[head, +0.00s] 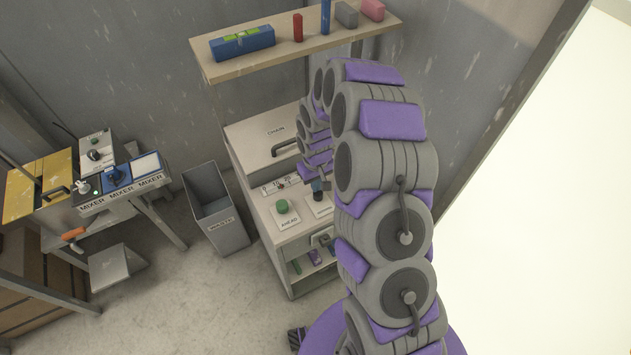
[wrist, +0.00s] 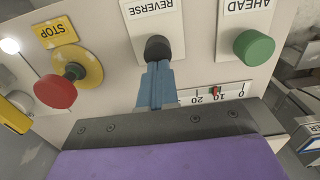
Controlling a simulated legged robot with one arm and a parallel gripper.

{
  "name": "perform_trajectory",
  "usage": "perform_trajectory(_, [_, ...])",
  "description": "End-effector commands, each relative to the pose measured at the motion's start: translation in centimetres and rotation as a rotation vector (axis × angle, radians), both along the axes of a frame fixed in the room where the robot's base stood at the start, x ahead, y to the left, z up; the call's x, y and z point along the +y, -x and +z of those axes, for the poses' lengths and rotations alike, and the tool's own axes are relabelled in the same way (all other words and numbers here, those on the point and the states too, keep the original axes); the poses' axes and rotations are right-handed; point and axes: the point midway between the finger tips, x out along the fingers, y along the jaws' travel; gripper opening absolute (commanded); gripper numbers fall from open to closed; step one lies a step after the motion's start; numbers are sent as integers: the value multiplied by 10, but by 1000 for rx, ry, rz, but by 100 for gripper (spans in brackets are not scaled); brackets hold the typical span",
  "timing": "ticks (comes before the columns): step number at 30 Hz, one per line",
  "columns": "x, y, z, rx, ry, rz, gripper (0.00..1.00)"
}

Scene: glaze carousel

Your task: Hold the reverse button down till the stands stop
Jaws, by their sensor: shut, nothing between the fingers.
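The black reverse button (wrist: 157,48) sits below its REVERSE label (wrist: 153,8) on the pale control panel in the wrist view. My gripper (wrist: 157,70) is shut and empty, its blue fingertips at the button's near edge. They look in contact, but I cannot tell how far the button is pressed. In the head view my gripper (head: 317,185) is over the black button (head: 318,196), partly behind my arm. The stands are not seen in either view.
The green AHEAD button (wrist: 254,47) is right of the reverse button, the red STOP button (wrist: 56,91) left. A scale (wrist: 213,92) with a red pointer lies near my fingers. A lit lamp (wrist: 10,46) shows at far left. A waste bin (head: 217,212) stands beside the cabinet.

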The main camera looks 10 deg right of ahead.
Motion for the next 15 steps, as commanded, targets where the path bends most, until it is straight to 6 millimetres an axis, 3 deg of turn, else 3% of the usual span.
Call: perform_trajectory(15, [0,2,-28,13,0,1,0])
